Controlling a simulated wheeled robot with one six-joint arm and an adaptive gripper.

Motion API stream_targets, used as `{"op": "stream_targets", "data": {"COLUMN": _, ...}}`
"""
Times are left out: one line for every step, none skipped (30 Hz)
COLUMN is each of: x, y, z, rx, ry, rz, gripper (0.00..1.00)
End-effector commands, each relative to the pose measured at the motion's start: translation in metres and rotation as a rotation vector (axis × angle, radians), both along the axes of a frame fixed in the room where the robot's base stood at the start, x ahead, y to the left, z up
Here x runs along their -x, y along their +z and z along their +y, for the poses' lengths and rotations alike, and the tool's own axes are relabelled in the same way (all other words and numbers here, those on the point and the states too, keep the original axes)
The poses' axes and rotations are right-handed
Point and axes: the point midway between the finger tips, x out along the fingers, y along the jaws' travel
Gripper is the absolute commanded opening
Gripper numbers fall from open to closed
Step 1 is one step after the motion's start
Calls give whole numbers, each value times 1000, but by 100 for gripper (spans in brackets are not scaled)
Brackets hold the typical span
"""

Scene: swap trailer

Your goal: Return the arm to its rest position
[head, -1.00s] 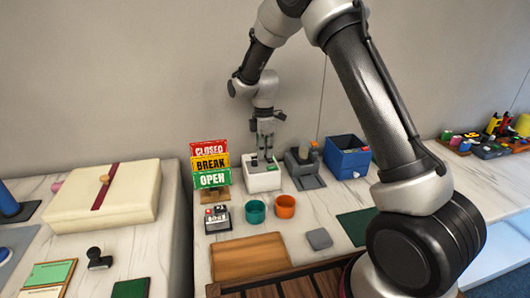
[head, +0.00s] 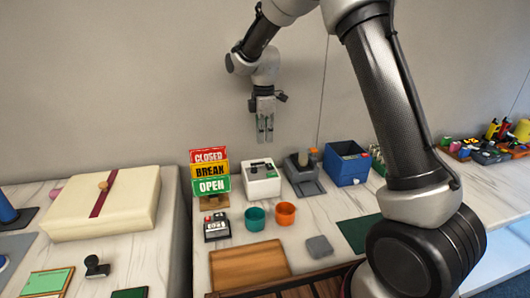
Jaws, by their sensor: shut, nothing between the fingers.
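My gripper (head: 265,138) hangs from the arm with its fingers pointing down, in the upper middle of the head view. Its fingers are close together and hold nothing. It is in front of the grey wall, above and behind the white box (head: 262,184) on the marble counter, and apart from it. My arm arches up from the lower right and runs out of the top of the picture.
The counter holds stacked CLOSED, BREAK and OPEN signs (head: 210,172), a teal cup (head: 256,218), an orange cup (head: 285,213), a grey device (head: 304,174), a blue bin (head: 346,163) and a wooden board (head: 248,266). A cream box (head: 101,204) lies at left.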

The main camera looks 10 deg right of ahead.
Motion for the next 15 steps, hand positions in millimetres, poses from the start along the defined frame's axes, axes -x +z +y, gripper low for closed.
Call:
{"op": "stream_targets", "data": {"x": -1, "y": 9, "z": 0, "rx": -1, "ry": 0, "rz": -3, "gripper": 0}}
{"op": "stream_targets", "data": {"x": -2, "y": 13, "z": 0, "rx": -1, "ry": 0, "rz": -4, "gripper": 0}}
{"op": "stream_targets", "data": {"x": -3, "y": 18, "z": 0, "rx": -1, "ry": 0, "rz": -5, "gripper": 0}}
{"op": "stream_targets", "data": {"x": -3, "y": 21, "z": 0, "rx": -1, "ry": 0, "rz": -5, "gripper": 0}}
{"op": "stream_targets", "data": {"x": -3, "y": 23, "z": 0, "rx": -1, "ry": -1, "rz": -5, "gripper": 0}}
{"op": "stream_targets", "data": {"x": -3, "y": 25, "z": 0, "rx": -1, "ry": -7, "rz": -6, "gripper": 0}}
{"op": "stream_targets", "data": {"x": -4, "y": 27, "z": 0, "rx": 0, "ry": -19, "rz": -6, "gripper": 0}}
{"op": "stream_targets", "data": {"x": -4, "y": 28, "z": 0, "rx": 1, "ry": -37, "rz": -6, "gripper": 0}}
{"op": "stream_targets", "data": {"x": -4, "y": 28, "z": 0, "rx": 3, "ry": -71, "rz": -7, "gripper": 0}}
{"op": "stream_targets", "data": {"x": -4, "y": 29, "z": 0, "rx": 5, "ry": -104, "rz": -8, "gripper": 0}}
{"op": "stream_targets", "data": {"x": -4, "y": 29, "z": 0, "rx": 6, "ry": -143, "rz": -9, "gripper": 0}}
{"op": "stream_targets", "data": {"x": -2, "y": 26, "z": -1, "rx": 12, "ry": -203, "rz": -3, "gripper": 0}}
{"op": "stream_targets", "data": {"x": 2, "y": 22, "z": -2, "rx": 19, "ry": -252, "rz": 6, "gripper": 0}}
{"op": "stream_targets", "data": {"x": 9, "y": 17, "z": -5, "rx": 29, "ry": -305, "rz": 20, "gripper": 0}}
{"op": "stream_targets", "data": {"x": 19, "y": 10, "z": -8, "rx": 45, "ry": -377, "rz": 38, "gripper": 0}}
